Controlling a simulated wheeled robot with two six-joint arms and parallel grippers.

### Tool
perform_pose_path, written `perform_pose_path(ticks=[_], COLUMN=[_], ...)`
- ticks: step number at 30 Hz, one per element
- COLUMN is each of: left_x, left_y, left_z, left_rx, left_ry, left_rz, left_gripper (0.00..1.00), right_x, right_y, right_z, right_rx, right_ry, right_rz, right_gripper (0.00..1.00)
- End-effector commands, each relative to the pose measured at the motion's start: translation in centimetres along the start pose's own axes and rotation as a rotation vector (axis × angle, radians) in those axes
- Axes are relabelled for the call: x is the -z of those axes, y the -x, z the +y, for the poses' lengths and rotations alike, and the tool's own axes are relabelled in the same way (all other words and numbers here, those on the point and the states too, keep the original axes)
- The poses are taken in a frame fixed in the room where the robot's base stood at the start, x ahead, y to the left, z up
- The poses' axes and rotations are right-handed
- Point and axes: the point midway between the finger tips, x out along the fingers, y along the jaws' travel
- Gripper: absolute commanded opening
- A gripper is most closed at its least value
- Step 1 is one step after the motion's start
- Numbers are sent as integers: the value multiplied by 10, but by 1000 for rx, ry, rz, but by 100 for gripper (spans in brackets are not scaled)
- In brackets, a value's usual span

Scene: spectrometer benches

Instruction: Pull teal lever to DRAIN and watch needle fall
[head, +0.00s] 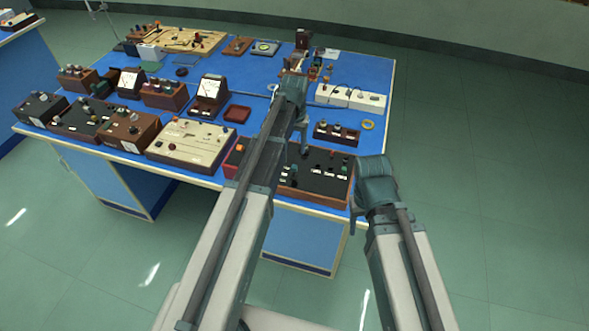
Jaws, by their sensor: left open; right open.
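I cannot make out a teal lever for sure, nor read any DRAIN mark, at this size. A dark meter with a white dial (208,92) stands mid-table, and a similar dial meter (130,82) stands further left. Their needles are too small to read. A black panel box (318,172) with small knobs and white labels sits at the front right edge, partly covered by my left arm. My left gripper (302,135) is over the table behind this box, open, with no object seen in it. My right gripper (358,208) is open beside the table's front right corner, apart from the box.
The blue table (255,101) is crowded with instruments. A cream panel (192,143) and brown box (129,130) line the front edge. A small knob box (337,133) and white modules (350,97) are at the right. Open green floor (480,180) lies right of the table.

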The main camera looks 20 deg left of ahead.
Motion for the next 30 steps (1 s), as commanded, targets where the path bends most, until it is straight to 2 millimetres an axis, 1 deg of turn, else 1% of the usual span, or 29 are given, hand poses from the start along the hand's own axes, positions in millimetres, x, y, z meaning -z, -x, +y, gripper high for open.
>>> perform_pose_path(ticks=[1, 16, 21, 30], left_x=[0, 0, 0, 0], left_y=[-15, -85, -96, -96], left_z=[0, 0, 0, 0], left_rx=[0, 0, 0, 0], left_ry=[0, 0, 0, 0], left_rz=[0, 0, 0, 0], left_gripper=[57, 57, 57, 57], right_x=[1, 5, 6, 6], right_y=[-15, -85, -96, -95], right_z=[-2, -8, -9, -9], right_rx=[0, 0, 0, 0], right_ry=[0, -2, -2, -2], right_rz=[0, 0, 0, 0], right_gripper=[57, 57, 57, 57])
